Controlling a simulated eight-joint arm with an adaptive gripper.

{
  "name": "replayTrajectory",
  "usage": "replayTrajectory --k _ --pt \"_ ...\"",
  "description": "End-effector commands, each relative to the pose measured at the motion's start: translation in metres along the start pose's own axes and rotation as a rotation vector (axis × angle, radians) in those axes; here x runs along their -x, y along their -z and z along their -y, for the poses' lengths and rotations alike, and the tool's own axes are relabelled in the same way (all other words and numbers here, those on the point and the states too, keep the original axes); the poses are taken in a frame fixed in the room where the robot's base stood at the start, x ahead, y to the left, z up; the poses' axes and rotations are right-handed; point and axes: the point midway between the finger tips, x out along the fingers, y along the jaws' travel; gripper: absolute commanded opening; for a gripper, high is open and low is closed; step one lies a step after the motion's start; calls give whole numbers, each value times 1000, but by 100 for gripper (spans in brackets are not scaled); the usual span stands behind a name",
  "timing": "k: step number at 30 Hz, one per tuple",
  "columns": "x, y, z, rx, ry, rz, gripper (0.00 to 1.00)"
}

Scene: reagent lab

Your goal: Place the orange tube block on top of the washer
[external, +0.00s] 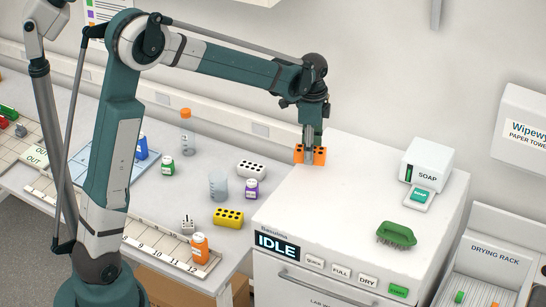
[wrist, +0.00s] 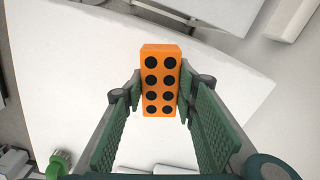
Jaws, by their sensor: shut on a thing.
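The orange tube block (external: 319,156) is at the back left part of the white top of the washer (external: 340,200). In the wrist view the orange block (wrist: 161,51) has two rows of black holes and sits between the fingertips. My gripper (external: 309,148) is shut on it, with one finger pad on each side; my gripper also shows in the wrist view (wrist: 158,93). I cannot tell whether the block's underside touches the washer top (wrist: 75,90). The washer's front display reads IDLE.
A soap dispenser (external: 428,165) and a green brush (external: 396,235) are on the washer's right part. A white block (external: 252,169), a yellow block (external: 228,217), a beaker (external: 218,185) and several bottles stand on the bench to the left. The washer top's middle is clear.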

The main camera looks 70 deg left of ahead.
Motion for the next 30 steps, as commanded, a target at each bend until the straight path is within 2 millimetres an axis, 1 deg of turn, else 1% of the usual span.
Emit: replayTrajectory --k 1,6,15,24,30 --pt "2 9 -9 -64 0 0 15" --pt "11 36 -38 -301 0 0 15" --pt "27 78 -92 -720 0 0 15" --pt "42 114 -149 -1137 0 0 15" --pt "52 134 -187 -1412 0 0 15"
